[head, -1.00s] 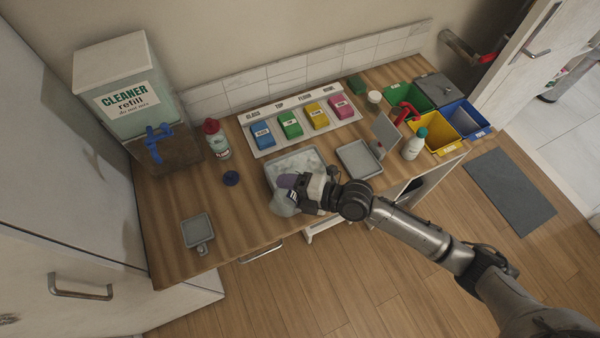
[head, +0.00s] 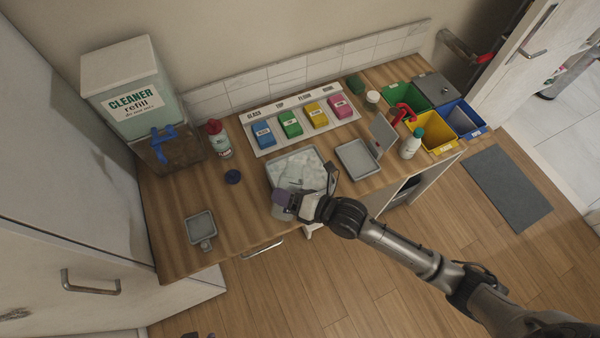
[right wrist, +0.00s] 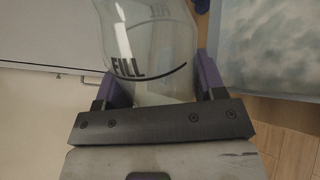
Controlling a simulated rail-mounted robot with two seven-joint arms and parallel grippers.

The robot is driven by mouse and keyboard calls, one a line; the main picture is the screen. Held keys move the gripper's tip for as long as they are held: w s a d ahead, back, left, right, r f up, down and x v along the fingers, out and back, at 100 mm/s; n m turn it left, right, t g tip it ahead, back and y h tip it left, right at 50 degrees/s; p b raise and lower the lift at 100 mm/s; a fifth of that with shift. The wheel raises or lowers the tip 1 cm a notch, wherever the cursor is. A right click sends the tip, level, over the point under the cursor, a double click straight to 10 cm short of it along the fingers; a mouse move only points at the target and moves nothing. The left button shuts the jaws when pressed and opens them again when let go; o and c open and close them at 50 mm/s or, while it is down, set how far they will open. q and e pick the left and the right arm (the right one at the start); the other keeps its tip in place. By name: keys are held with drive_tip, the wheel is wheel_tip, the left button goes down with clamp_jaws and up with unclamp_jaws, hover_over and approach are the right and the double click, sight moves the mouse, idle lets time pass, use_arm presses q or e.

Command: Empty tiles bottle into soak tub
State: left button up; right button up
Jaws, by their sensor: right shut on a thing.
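My right gripper (head: 290,201) is shut on a clear vessel (head: 281,211) at the tub's front left corner. In the right wrist view the clear vessel (right wrist: 147,45) sits between the purple fingers and bears the word FILL and a dark line. I see no clear liquid level in it, and its mouth is out of view. The grey tub (head: 310,150), which looks like the soak tub, holds something pale. A white bottle with a red cap (head: 217,140) stands upright at the left; its small label is hard to read.
A loose dark blue cap (head: 233,176) lies left of the tub. Cloths in a labelled tray (head: 262,150) lie behind it. An open grey box (head: 357,158), a white bottle with a teal cap (head: 411,143) and coloured bins (head: 437,139) stand right.

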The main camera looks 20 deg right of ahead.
wheel_tip(320, 180, up, 2)
drive_tip(key=shift+w+d+r+n+p, duration=0.1)
drive_tip(key=shift+w+n+p, duration=0.05)
drive_tip(key=shift+n+p, duration=0.55)
drive_tip(key=shift+w+n+t, duration=0.15)
drive_tip(key=shift+n+t, duration=0.35)
drive_tip(key=shift+n, duration=0.1)
drive_tip(key=shift+s+n+t, duration=0.3)
drive_tip(key=shift+n, duration=0.6)
drive_tip(key=shift+s+a+n, duration=0.2)
drive_tip(key=shift+a+n, duration=0.1)
drive_tip(key=shift+n, duration=0.3)
drive_tip(key=shift+s+a+f+n+t+b, duration=0.15)
drive_tip(key=shift+n+t+b, duration=0.1)
drive_tip(key=shift+n+b, duration=0.25)
drive_tip(key=shift+s+a+f+n+t+b, duration=0.15)
drive_tip(key=shift+n+t+b, duration=0.1)
drive_tip(key=shift+n, duration=0.45)
drive_tip(key=shift+n+b, duration=0.3)
drive_tip(key=shift+n, duration=0.3)
drive_tip(key=shift+t, duration=0.3)
